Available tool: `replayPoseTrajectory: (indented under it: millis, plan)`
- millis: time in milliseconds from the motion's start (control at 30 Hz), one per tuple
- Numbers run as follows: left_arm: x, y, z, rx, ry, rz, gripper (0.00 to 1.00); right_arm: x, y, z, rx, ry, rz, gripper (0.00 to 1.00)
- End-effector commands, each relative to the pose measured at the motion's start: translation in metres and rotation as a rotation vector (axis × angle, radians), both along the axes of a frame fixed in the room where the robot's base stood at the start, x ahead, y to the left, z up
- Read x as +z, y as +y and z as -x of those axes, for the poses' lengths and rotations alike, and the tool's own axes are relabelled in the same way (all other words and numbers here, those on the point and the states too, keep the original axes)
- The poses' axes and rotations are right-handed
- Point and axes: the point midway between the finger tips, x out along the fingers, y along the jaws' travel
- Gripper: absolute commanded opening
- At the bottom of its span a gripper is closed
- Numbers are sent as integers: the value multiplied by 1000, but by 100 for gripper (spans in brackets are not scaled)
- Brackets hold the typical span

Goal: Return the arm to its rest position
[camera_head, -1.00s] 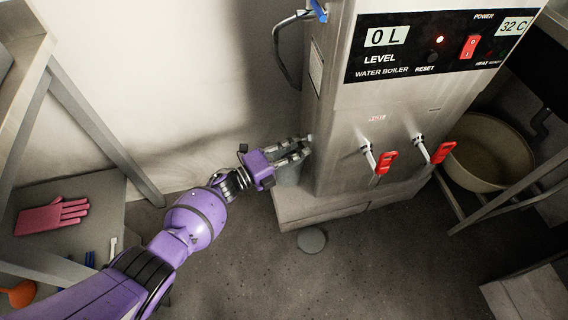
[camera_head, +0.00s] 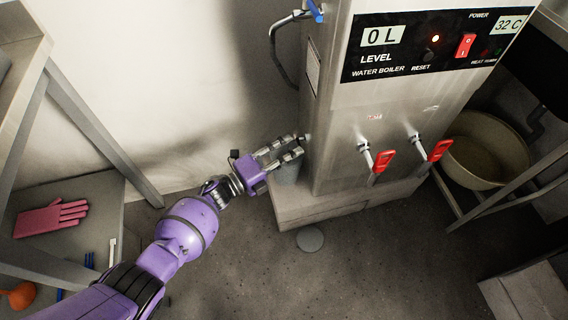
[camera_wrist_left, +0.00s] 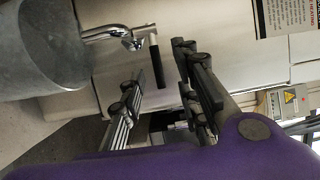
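My left arm reaches in from the lower left. Its purple left gripper (camera_head: 286,149) is beside the left side of the steel water boiler (camera_head: 335,130). In the left wrist view the two fingers of the gripper (camera_wrist_left: 155,90) are apart with nothing held between them. A tap with a black handle (camera_wrist_left: 156,62) on the boiler's side shows beyond the fingers, apart from them as far as I can tell. My right gripper is not in view.
A grey metal container (camera_wrist_left: 40,50) hangs or stands near the tap. Two red-handled taps (camera_head: 384,160) stick out of the boiler front. A shelf with a pink glove (camera_head: 52,217) is at left. A tan basin (camera_head: 488,152) is at right.

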Motion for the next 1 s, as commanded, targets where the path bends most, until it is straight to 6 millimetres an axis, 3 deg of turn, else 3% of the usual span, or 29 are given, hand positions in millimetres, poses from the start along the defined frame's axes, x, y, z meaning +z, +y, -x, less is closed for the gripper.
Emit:
replayPoseTrajectory:
  millis: [233,500,867,1000]
  plan:
    - [-4,45,33,1,0,-4,30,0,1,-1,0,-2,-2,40]
    - [-4,71,54,0,-1,0,30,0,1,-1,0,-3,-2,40]
    - [-5,75,54,6,17,8,30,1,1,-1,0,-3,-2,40]
    - [-7,85,33,98,109,38,30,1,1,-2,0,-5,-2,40]
